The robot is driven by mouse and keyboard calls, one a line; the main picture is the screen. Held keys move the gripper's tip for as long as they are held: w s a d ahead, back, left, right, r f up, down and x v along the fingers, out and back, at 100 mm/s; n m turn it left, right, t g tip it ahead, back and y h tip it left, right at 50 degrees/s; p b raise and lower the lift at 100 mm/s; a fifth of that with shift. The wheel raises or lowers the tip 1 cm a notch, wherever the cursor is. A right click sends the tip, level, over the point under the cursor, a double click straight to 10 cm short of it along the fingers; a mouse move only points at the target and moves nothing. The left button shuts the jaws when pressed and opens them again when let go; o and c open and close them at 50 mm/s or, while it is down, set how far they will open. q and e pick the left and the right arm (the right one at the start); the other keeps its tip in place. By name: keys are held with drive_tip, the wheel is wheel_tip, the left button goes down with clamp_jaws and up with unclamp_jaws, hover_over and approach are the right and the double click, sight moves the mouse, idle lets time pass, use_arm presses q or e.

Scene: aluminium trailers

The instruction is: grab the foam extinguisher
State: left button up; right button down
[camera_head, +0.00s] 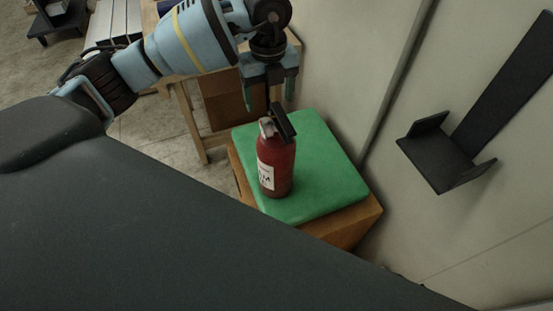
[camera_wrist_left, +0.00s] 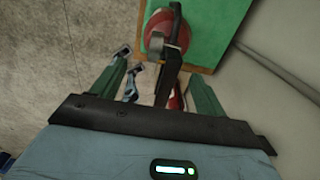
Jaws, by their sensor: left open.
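The foam extinguisher (camera_head: 276,165) is a red cylinder with a white label and a black handle on top. It stands upright on a green cushion (camera_head: 325,160) in the head view. My left gripper (camera_head: 269,90) is open, pointing down just above and behind the extinguisher's top. In the left wrist view the extinguisher (camera_wrist_left: 158,28) shows beyond the gripper, its black handle reaching into the space between the two green fingers. I cannot tell whether a finger touches it. My right gripper is not in view.
The cushion lies on a wooden stool or box (camera_head: 345,225) close to the pale wall (camera_head: 360,60). A black bracket (camera_head: 440,160) is fixed to the wall at the right. A wooden frame (camera_head: 190,120) stands behind. Open floor (camera_head: 150,130) lies to the left.

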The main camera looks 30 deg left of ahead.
sight(273, 106)
use_arm(q)
drive_tip(key=shift+w+f, duration=0.2)
drive_tip(key=shift+f, duration=0.6)
wheel_tip(273, 106, down, 5)
drive_tip(key=shift+w+d, duration=0.1)
clamp_jaws()
drive_tip(key=shift+w+r, duration=0.15)
drive_tip(key=shift+r, duration=0.15)
